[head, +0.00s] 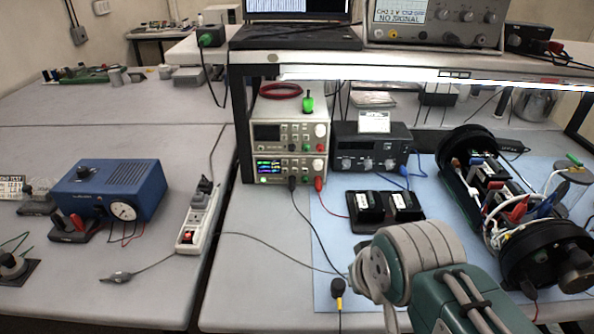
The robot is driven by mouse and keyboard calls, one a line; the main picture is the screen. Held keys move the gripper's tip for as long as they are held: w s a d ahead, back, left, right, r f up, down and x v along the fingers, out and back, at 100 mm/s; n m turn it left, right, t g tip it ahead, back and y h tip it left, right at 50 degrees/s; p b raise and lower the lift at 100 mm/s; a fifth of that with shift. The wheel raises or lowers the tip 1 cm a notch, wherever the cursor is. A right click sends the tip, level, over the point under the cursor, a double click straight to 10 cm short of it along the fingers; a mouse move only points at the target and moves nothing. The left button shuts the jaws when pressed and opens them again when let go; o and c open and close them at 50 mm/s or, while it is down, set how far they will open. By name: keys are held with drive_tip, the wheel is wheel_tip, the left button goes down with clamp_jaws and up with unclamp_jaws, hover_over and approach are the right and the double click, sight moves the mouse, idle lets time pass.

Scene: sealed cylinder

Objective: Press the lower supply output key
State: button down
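Two beige power supplies are stacked under the shelf. The lower supply (305,170) has a lit display (269,167) with coloured readings, and black and red leads plugged into its front. The upper supply (297,118) sits on it with a dark display. The lower supply's output key is too small to make out on its front panel. My grey and teal arm reaches in from the bottom right, in front of and to the right of the supplies. My gripper is not visible.
A black box instrument (370,146) stands right of the supplies. In front are a black two-slot holder (385,225) and loose leads. An opened black cylinder (470,150) with wiring lies at right. A shelf (400,66) overhangs the supplies. A power strip (198,218) lies at left.

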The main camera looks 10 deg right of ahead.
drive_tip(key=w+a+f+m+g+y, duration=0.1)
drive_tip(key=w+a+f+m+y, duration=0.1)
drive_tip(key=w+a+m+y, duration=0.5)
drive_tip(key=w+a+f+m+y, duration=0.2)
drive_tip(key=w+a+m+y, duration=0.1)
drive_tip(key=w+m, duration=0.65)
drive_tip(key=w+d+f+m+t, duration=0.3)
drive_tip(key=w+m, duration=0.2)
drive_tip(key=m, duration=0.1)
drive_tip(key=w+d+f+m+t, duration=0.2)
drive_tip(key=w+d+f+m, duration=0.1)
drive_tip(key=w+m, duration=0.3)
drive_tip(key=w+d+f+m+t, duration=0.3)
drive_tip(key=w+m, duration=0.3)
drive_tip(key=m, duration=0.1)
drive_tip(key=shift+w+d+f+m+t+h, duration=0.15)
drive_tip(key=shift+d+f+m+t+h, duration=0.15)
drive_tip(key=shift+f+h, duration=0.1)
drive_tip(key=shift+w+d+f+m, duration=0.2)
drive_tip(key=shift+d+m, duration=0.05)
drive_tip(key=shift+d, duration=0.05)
